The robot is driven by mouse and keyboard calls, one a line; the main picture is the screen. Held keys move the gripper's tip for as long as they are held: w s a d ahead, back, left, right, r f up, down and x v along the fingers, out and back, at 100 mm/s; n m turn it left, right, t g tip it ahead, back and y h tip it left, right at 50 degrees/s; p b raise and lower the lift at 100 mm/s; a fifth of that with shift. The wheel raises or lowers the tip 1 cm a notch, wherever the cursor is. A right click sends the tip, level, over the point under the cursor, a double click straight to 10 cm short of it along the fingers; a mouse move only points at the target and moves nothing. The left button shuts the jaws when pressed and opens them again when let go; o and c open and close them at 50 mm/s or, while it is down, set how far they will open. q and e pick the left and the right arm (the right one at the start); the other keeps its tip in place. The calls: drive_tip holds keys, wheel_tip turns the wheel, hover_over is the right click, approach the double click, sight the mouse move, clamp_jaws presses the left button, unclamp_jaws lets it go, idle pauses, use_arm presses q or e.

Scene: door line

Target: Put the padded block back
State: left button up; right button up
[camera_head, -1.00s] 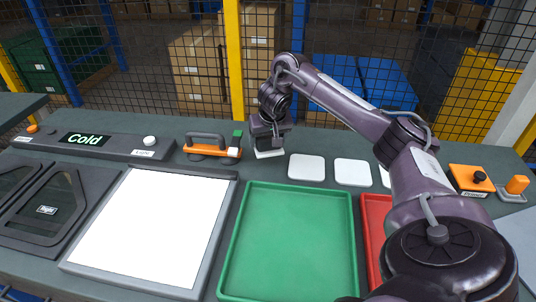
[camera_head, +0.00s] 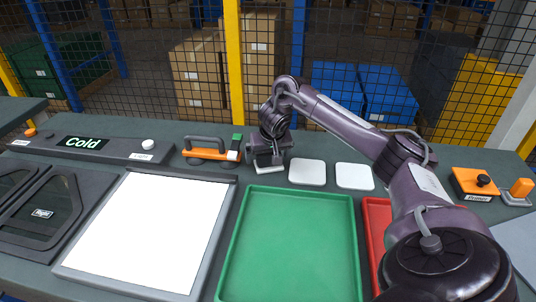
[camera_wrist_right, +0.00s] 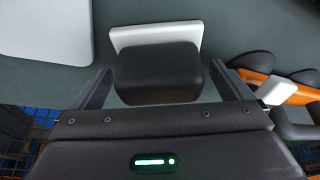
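A gap shows between each finger and the block. In the head view the right gripper (camera_head: 268,156) is low over the bench, behind the green tray, and it hides most of the block. The white plate (camera_head: 266,169) shows under it. My left gripper is not in view.
An orange handled tool (camera_head: 203,155) lies close left of the right gripper. Two white plates (camera_head: 307,172) (camera_head: 355,176) lie to its right. A green tray (camera_head: 290,245), a red tray (camera_head: 374,225) and a white lit panel (camera_head: 150,232) lie in front. A mesh fence stands behind.

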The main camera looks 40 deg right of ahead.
drive_tip(key=shift+r, duration=0.1)
drive_tip(key=shift+r, duration=0.3)
drive_tip(key=p+v, duration=0.7)
drive_tip(key=v, duration=0.4)
drive_tip(key=shift+r+p, duration=0.3)
drive_tip(key=shift+p, duration=0.05)
drive_tip(key=shift+s+a+f, duration=0.1)
drive_tip(key=shift+s, duration=0.05)
